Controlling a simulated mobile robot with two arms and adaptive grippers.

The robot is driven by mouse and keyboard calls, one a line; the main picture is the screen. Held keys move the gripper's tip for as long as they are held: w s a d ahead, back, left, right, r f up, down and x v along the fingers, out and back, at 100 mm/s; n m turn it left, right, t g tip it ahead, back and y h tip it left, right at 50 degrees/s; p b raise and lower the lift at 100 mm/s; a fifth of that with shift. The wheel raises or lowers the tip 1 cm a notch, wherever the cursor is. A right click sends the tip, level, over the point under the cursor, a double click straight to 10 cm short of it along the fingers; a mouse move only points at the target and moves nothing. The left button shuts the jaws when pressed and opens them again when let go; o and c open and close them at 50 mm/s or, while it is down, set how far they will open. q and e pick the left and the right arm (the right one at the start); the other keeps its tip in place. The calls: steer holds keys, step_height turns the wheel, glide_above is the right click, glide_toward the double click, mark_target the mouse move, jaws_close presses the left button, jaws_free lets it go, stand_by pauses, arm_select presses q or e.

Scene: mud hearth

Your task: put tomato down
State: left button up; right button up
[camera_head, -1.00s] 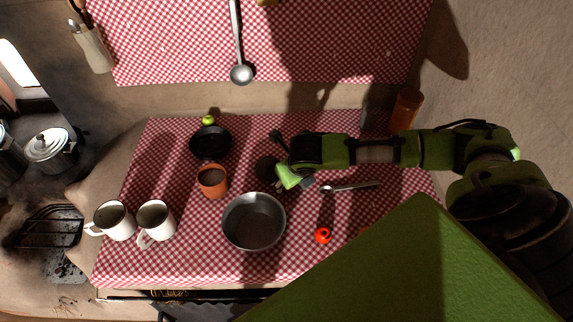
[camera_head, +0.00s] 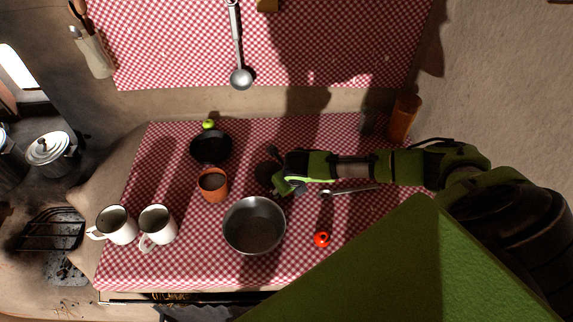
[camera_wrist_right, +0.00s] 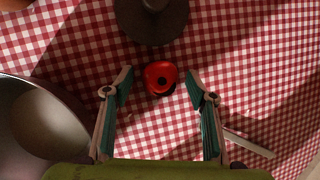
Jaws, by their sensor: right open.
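The tomato (camera_wrist_right: 160,78), a red round thing with a dark spot on top, is on the checked cloth in the right wrist view. My right gripper (camera_wrist_right: 158,74) is open, its two fingers apart on either side of the tomato, with a gap visible on both sides. In the head view my right gripper (camera_head: 278,190) is above the table between the dark lid-like disc and the spoon; it hides the tomato there. Another red round thing (camera_head: 322,240) lies right of the metal pot. My left gripper is not in view.
A metal pot (camera_head: 254,225) stands close to the gripper, and a dark disc with a knob (camera_wrist_right: 152,18) is just beyond the tomato. A spoon (camera_head: 350,190), clay pot (camera_head: 212,185), black pan (camera_head: 211,147) and two mugs (camera_head: 116,225) share the table. The front right cloth is fairly clear.

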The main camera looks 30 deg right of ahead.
steer(key=c, duration=1.2)
